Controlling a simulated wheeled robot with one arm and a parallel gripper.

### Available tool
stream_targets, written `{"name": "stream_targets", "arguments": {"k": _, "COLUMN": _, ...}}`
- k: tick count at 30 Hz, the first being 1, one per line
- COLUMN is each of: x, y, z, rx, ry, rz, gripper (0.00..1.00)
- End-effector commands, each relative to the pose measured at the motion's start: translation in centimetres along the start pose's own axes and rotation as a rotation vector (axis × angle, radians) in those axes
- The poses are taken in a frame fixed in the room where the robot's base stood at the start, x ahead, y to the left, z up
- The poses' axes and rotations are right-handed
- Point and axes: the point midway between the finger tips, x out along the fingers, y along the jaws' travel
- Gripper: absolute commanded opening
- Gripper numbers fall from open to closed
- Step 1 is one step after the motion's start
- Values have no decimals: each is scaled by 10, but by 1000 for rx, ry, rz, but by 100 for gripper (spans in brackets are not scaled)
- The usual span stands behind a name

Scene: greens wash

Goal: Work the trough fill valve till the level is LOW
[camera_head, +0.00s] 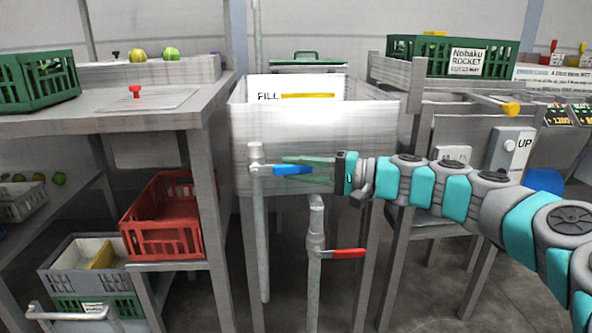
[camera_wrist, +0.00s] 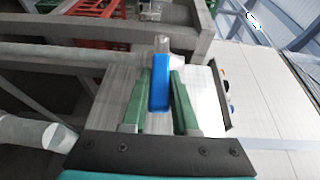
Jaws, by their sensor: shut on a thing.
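The steel trough (camera_head: 345,118) stands in the middle of the head view. A white plate reading "FILL" with a yellow bar (camera_head: 307,96) is at its back. A pipe in front of it carries a valve with a blue lever (camera_head: 293,170), which points right, roughly level. In the wrist view the blue lever (camera_wrist: 159,92) lies between the green fingers. My gripper (camera_head: 287,169) reaches in from the right and is shut on the blue lever. I cannot see the water in the trough or read LOW.
A second valve with a red lever (camera_head: 345,253) sits lower on another pipe. A steel table (camera_head: 110,118) and a red crate (camera_head: 163,215) are on the left. A yellow-tipped handle (camera_head: 510,108) and a box marked "UP" (camera_head: 508,148) are on the right.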

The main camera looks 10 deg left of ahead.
Motion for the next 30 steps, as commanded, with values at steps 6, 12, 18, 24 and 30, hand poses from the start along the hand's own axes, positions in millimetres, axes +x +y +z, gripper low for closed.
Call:
{"name": "stream_targets", "arguments": {"k": 6, "x": 0, "y": 5, "z": 0, "rx": 15, "ry": -1, "rz": -36, "gripper": 0}}
{"name": "stream_targets", "arguments": {"k": 12, "x": 0, "y": 5, "z": 0, "rx": 18, "ry": -1, "rz": -42, "gripper": 0}}
{"name": "stream_targets", "arguments": {"k": 18, "x": 0, "y": 5, "z": 0, "rx": 18, "ry": -1, "rz": -41, "gripper": 0}}
{"name": "stream_targets", "arguments": {"k": 24, "x": 0, "y": 5, "z": 0, "rx": 18, "ry": -1, "rz": -41, "gripper": 46}}
{"name": "stream_targets", "arguments": {"k": 30, "x": 0, "y": 4, "z": 0, "rx": 17, "ry": 0, "rz": -41, "gripper": 57}}
